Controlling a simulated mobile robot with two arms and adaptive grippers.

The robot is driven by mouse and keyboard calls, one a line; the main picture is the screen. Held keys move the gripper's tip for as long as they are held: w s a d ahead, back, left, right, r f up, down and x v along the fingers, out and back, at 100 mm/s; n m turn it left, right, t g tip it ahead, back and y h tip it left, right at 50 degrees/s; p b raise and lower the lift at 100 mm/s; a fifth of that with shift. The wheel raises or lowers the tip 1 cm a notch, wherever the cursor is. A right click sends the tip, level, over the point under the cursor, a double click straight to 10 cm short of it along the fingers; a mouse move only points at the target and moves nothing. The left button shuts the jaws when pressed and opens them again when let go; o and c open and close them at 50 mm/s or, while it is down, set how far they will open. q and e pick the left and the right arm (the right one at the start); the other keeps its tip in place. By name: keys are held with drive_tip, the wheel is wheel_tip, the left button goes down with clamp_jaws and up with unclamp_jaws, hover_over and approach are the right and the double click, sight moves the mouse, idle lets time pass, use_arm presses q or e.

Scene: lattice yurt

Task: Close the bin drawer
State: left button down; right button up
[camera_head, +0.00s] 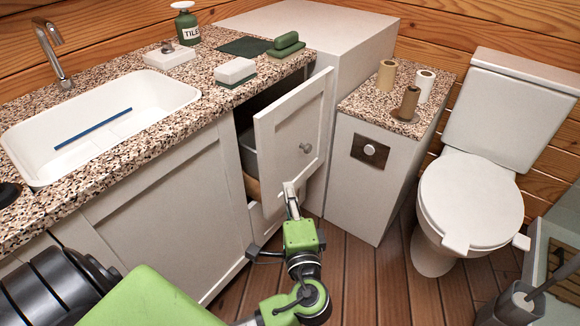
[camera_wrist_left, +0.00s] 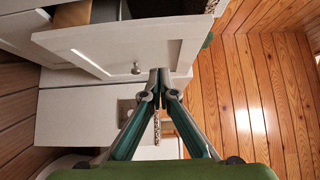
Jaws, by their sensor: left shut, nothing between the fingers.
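The bin drawer (camera_head: 293,140) has a white panel front with a round metal knob and stands pulled out of the counter. A dark gap and part of a grey bin (camera_head: 247,152) show behind its front. My left gripper (camera_head: 291,191) is shut and empty, its tips at the lower edge of the drawer front. In the left wrist view the shut fingertips (camera_wrist_left: 159,72) overlap the edge of the drawer front (camera_wrist_left: 115,48), to the right of the knob; I cannot tell whether they touch it. My right gripper does not show.
A speckled counter (camera_head: 125,120) with a white sink (camera_head: 100,115) is at the left. A white cabinet (camera_head: 350,190) with paper rolls stands right of the drawer, and a toilet (camera_head: 470,200) beyond it. Wooden floor (camera_head: 375,280) is free in front.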

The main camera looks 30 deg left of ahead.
use_arm(q)
approach(269, 149)
drive_tip(key=w, duration=0.4)
drive_tip(key=a+b, duration=0.1)
drive_tip(key=a, duration=0.2)
drive_tip(key=shift+w+a, duration=0.15)
drive_tip(key=shift+w, duration=0.05)
drive_tip(key=shift+a, duration=0.3)
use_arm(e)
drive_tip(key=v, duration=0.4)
use_arm(q)
drive_tip(key=shift+a, duration=0.1)
drive_tip(key=a, duration=0.8)
drive_tip(key=shift+w+a+r, duration=0.15)
drive_tip(key=shift+w+a, duration=0.25)
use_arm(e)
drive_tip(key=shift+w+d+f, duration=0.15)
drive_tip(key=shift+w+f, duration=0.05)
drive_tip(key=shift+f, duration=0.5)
use_arm(q)
drive_tip(key=shift+a, duration=0.1)
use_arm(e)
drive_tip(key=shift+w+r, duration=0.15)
